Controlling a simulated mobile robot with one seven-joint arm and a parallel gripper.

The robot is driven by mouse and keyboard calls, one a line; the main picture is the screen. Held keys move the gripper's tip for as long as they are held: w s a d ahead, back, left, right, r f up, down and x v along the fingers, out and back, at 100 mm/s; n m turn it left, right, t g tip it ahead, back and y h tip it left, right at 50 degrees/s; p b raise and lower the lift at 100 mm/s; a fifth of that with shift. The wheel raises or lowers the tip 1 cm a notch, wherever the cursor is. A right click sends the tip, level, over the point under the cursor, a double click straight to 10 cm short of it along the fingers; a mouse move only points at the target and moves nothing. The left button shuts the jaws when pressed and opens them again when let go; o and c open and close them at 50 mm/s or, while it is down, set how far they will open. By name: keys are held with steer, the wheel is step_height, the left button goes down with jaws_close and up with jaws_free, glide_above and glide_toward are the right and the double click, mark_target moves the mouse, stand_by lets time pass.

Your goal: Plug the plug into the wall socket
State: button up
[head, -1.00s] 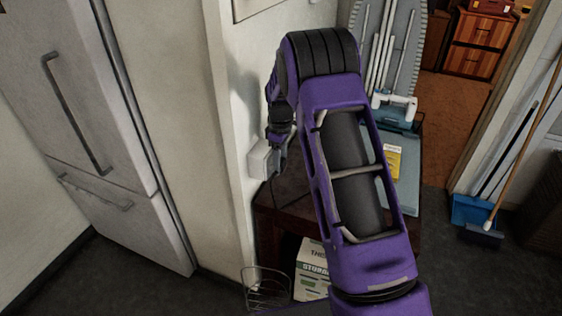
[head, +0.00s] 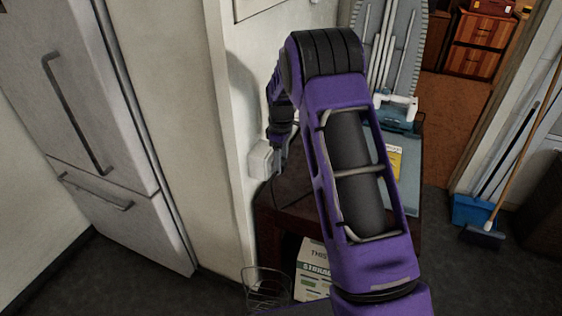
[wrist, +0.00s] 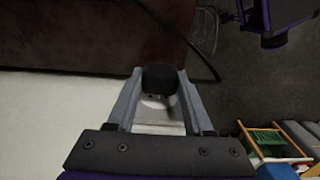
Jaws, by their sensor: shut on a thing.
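The wall socket (head: 259,160) is a white box on the pale wall, left of my arm in the head view. My gripper (head: 279,172) is right beside its right side, pointing down. In the wrist view my gripper (wrist: 159,82) is shut on the black plug (wrist: 160,76), which sits between the fingertips. A dark cable (wrist: 190,42) runs off from near the plug to the upper right. A pale shape shows between the fingers below the plug; I cannot tell what it is. Whether the plug touches the socket is hidden.
A dark wooden table (head: 290,196) stands below the socket against the wall. A storage box (head: 312,277) and a wire basket (head: 266,288) sit low near it. An ironing board (head: 398,45) leans behind my arm. A fridge (head: 90,120) is at left. Open floor lies at right.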

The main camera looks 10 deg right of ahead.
steer(key=shift+w+a, duration=0.35)
steer(key=shift+a, duration=0.25)
stand_by(0.7)
steer(key=o, duration=1.4)
steer(key=shift+c, duration=0.2)
steer(key=shift+r, duration=0.1)
step_height(320, 180, up, 17)
steer(key=p, duration=0.1)
steer(key=shift+r, duration=0.15)
